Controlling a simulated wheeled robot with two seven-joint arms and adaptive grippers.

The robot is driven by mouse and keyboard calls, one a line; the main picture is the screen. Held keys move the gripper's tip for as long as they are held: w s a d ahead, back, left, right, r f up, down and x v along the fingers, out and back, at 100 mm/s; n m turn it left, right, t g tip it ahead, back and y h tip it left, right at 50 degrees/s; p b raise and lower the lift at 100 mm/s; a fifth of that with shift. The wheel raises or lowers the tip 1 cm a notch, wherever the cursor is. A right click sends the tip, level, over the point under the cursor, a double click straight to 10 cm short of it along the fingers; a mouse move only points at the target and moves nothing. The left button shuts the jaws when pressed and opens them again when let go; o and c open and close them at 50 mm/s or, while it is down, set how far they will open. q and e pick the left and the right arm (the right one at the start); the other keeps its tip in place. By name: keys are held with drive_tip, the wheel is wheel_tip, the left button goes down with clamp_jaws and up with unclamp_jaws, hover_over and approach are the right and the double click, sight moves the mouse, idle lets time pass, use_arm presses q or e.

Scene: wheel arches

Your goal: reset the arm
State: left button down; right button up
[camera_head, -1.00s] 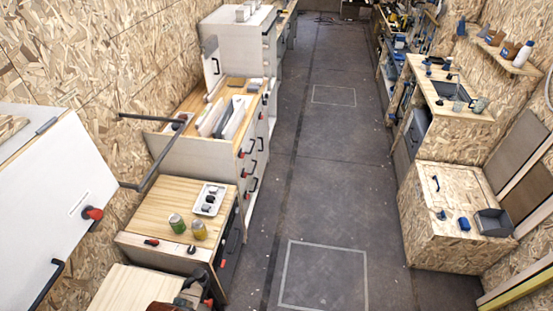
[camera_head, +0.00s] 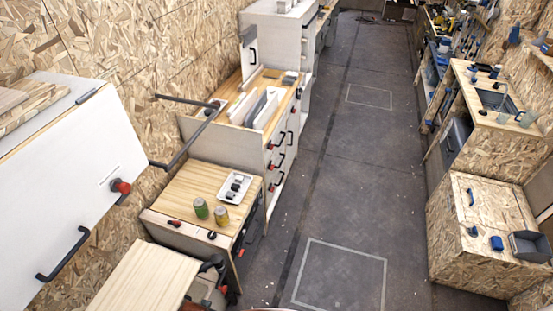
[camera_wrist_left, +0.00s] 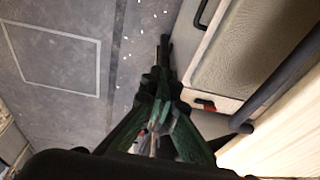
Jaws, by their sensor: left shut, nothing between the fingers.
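My left gripper (camera_wrist_left: 164,55) shows in the left wrist view. Its dark green finger linkages converge and the dark tips are together, with nothing seen between them. It hangs over the grey floor, beside a pale drawer front with a dark handle and a red knob. A pale wooden top lies at the lower right of that view. In the head view I cannot make out either gripper for certain. My right gripper is in neither view.
In the head view a wood-topped cabinet (camera_head: 185,187) carries a green can (camera_head: 201,208), a yellow-green can (camera_head: 221,216) and a white tray (camera_head: 235,187). A white wall cabinet (camera_head: 70,170) is at left. The aisle floor (camera_head: 345,200) is clear. An OSB box (camera_head: 460,245) stands right.

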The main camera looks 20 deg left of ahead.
use_arm(q)
drive_tip(key=s+f+b, duration=0.1)
drive_tip(key=s+f, duration=0.2)
drive_tip(key=f, duration=0.4)
drive_tip(key=s+f+g+b, duration=0.1)
drive_tip(key=s+f, duration=0.1)
drive_tip(key=f, duration=0.5)
drive_tip(key=s+f+b, duration=0.1)
drive_tip(key=s+f, duration=0.2)
drive_tip(key=f, duration=0.4)
use_arm(e)
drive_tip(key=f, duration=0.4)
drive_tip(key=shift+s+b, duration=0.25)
drive_tip(key=shift+b, duration=0.05)
use_arm(q)
drive_tip(key=s+f+g+b, duration=0.1)
drive_tip(key=s+f, duration=1)
drive_tip(key=s, duration=0.3)
drive_tip(key=shift+s+d+f+m, duration=0.2)
drive_tip(key=shift+s+d+m, duration=0.05)
drive_tip(key=shift+s+m, duration=0.15)
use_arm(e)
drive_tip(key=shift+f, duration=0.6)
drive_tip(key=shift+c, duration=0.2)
